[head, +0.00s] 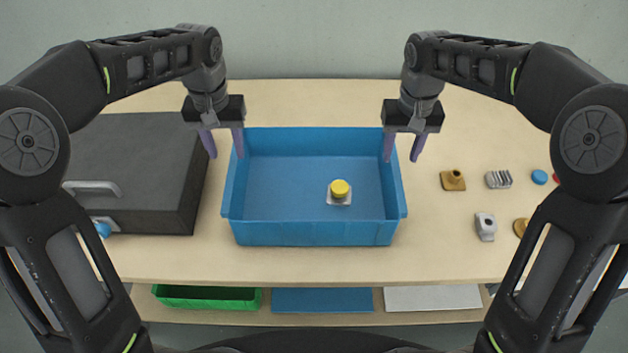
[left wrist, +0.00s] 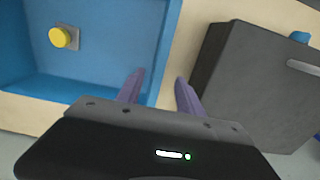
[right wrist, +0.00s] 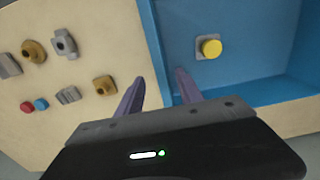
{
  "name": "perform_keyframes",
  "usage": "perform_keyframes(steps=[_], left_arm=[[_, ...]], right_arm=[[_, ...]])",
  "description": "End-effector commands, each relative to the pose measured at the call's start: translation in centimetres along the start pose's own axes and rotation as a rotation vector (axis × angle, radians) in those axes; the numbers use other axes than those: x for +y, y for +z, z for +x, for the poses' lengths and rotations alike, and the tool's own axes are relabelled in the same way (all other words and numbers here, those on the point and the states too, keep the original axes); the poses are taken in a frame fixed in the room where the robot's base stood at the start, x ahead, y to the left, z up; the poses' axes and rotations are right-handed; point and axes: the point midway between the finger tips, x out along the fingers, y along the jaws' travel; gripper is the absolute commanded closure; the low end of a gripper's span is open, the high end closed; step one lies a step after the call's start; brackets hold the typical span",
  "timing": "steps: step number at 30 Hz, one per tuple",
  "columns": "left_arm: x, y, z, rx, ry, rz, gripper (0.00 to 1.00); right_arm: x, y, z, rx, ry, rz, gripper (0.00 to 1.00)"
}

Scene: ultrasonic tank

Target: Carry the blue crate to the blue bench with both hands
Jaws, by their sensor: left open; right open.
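The blue crate (head: 315,233) stands on the wooden table, open at the top. A grey piece with a yellow round top (head: 340,191) lies inside it. My left gripper (head: 222,147) is open at the crate's left wall, its fingers on either side of the rim; it also shows in the left wrist view (left wrist: 160,95). My right gripper (head: 402,151) is open at the right wall, its fingers on either side of the rim; it also shows in the right wrist view (right wrist: 160,95). Whether the fingers touch the walls I cannot tell. I cannot surely pick out the blue bench.
A dark grey box with a handle (head: 140,165) stands close left of the crate. Several small parts, such as a brass piece (head: 453,180), lie to the right. A lower shelf holds a green tray (head: 207,303), a blue panel (head: 322,300) and a white panel (head: 433,298).

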Motion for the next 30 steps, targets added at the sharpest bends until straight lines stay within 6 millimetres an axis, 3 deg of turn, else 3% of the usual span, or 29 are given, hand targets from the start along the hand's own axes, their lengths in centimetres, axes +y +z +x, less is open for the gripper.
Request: perform_keyframes(steps=[8, 21, 30], left_arm=[[0.0, 0.0, 0.6, 0.000, 0.000, 0.000, 0.56], [-0.1, 0.0, 6.1, -0.002, -0.001, -0.001, 0.56], [0.0, 0.0, 7.8, 0.001, 0.000, -0.002, 0.56]], right_arm=[[0.0, 0.0, 0.6, -0.001, 0.000, 0.000, 0.56], [0.0, 0.1, 6.1, -0.004, 0.001, 0.000, 0.56], [0.0, 0.0, 7.8, 0.000, 0.000, 0.000, 0.56]])
